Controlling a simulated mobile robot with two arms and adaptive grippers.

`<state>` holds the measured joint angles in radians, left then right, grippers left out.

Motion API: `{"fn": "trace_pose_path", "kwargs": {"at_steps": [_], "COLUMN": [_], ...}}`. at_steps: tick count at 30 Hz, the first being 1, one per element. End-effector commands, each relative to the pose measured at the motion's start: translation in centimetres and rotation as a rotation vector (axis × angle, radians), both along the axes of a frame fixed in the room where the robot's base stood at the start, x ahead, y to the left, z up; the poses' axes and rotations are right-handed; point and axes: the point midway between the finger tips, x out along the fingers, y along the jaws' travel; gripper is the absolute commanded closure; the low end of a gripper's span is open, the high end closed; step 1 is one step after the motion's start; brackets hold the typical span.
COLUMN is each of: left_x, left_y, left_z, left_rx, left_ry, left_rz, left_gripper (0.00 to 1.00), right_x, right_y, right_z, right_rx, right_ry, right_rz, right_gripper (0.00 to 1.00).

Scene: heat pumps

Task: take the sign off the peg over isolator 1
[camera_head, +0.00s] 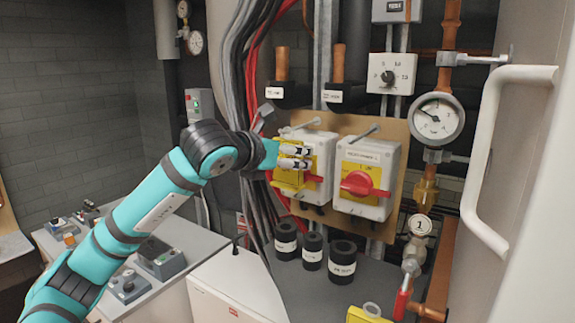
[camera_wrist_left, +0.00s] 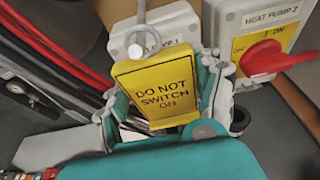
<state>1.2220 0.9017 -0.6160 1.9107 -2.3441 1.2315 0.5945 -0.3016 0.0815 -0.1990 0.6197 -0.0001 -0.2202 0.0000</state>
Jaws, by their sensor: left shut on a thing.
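The yellow sign (camera_wrist_left: 160,85), reading "DO NOT SWITCH ON", fills the middle of the left wrist view, and its yellow face also shows in the head view (camera_head: 287,182). My left gripper (camera_head: 296,157) is shut on it, in front of isolator 1 (camera_head: 322,150). Isolator 1's label, ending in "1", shows behind the sign in the left wrist view (camera_wrist_left: 172,33). The grey peg (camera_head: 300,125) sticks out above the isolator. A grey loop (camera_wrist_left: 142,38) rises from the sign's top towards the peg; I cannot tell whether it still hangs there. My right gripper is not in view.
Isolator 2 (camera_head: 366,175), with a red knob and its own peg (camera_head: 363,133), stands close on the right. Red and grey cables (camera_head: 243,75) run down at the left. Several black cylinders (camera_head: 342,260) stand below. A white door handle (camera_head: 490,160) is at the right.

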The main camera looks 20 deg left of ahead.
Motion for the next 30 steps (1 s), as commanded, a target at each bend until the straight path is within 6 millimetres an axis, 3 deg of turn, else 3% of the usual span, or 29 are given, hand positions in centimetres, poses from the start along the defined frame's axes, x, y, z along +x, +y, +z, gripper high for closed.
{"fn": "trace_pose_path", "kwargs": {"at_steps": [30], "left_x": [0.0], "left_y": [0.1], "left_z": [1.3], "left_rx": [-0.002], "left_ry": [-0.009], "left_rz": [0.0], "left_gripper": [0.52], "right_x": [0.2], "right_y": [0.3], "right_z": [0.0], "right_rx": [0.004], "right_ry": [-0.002], "right_rz": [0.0], "right_gripper": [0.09]}}
